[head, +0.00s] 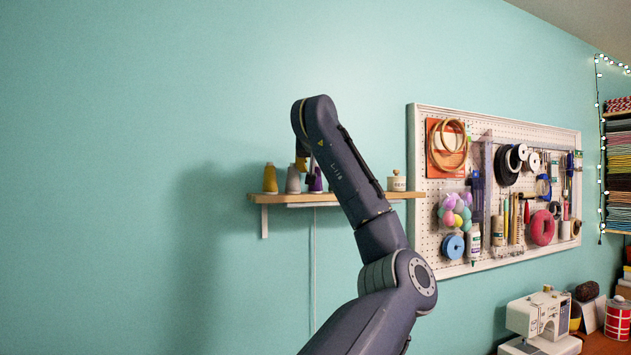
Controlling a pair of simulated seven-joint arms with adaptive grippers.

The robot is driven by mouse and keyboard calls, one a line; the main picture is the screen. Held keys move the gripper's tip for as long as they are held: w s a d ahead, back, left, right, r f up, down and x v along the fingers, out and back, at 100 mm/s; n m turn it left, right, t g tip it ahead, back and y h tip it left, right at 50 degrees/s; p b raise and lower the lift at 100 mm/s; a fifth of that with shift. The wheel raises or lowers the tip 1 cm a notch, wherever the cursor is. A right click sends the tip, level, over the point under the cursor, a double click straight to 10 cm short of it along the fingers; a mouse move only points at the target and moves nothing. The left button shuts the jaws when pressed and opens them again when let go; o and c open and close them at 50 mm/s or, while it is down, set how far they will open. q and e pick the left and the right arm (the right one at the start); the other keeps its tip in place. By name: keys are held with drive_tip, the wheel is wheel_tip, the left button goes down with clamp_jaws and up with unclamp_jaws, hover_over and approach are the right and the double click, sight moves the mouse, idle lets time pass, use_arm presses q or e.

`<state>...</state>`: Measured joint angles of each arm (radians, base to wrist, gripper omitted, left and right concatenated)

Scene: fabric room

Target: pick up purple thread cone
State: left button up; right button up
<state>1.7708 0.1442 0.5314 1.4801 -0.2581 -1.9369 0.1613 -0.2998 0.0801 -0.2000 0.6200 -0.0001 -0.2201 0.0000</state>
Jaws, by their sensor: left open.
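The purple thread cone (316,182) stands on a wooden wall shelf (262,197), partly hidden by my arm and gripper. My left gripper (308,172) hangs down from the end of my arm, just above and beside the purple cone. It is open, but its fingers are small and dark, and I cannot tell whether they touch the cone. A grey cone (293,181) and a yellow cone (270,179) stand to the left of the purple one. My right gripper is not in view.
A cream lidded jar (396,181) stands at the shelf's right end. A pegboard (480,130) with craft tools hangs to the right. A white sewing machine (540,318) sits on a table at lower right. The wall left of the shelf is bare.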

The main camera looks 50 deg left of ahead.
use_arm(q)
drive_tip(key=shift+w+a+f, duration=0.15)
drive_tip(key=shift+w+a, duration=0.15)
drive_tip(key=shift+o, duration=0.2)
clamp_jaws()
